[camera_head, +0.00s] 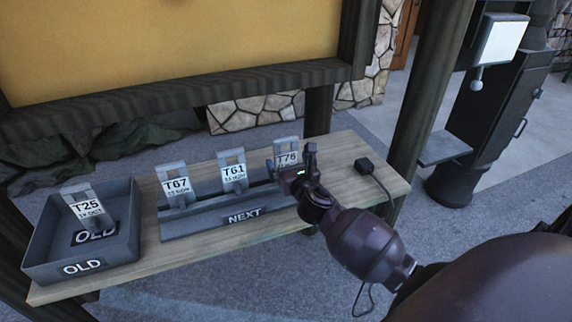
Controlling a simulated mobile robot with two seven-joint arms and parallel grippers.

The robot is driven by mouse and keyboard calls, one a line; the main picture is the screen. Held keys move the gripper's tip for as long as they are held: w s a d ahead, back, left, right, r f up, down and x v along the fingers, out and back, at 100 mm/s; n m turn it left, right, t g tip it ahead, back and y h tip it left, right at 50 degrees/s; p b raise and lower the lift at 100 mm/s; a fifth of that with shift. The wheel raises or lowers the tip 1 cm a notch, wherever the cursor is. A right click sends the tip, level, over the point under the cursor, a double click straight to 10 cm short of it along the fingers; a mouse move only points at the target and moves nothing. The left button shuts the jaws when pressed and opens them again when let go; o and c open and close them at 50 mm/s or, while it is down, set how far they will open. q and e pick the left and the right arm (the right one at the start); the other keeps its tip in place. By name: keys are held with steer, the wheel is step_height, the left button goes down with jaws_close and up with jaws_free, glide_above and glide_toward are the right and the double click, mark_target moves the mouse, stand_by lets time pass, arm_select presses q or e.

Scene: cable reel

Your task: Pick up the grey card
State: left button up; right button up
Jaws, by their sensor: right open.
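Several grey cards with white printed labels are in view. Card T67 (177,187), card T61 (233,174) and card T76 (287,158) stand in a row in the grey rack marked NEXT (208,222). Card T25 (86,207) is tilted in the grey tray marked OLD (66,269). I cannot tell which one is the grey card. My right gripper (291,163) is open at the rack's right end, right by card T76, and hides its lower part. I cannot tell whether it touches the card. My left gripper is not in view.
The rack and tray stand on a wooden bench (345,150). A small black block with a cable (364,166) lies at the bench's right end. A wooden post (428,85) rises to the right, and a yellow board (170,45) hangs behind. A dark stand (492,115) is farther right.

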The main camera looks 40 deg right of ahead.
mark_target(286, 139)
steer(key=shift+x, duration=1.2)
steer(key=c, duration=1)
steer(key=shift+r, duration=0.1)
steer(key=shift+r, duration=0.3)
step_height(286, 139, up, 9)
steer(key=p, duration=0.3)
steer(key=shift+r, duration=0.2)
steer(key=shift+r+p, duration=0.85)
steer(key=shift+r, duration=4.05)
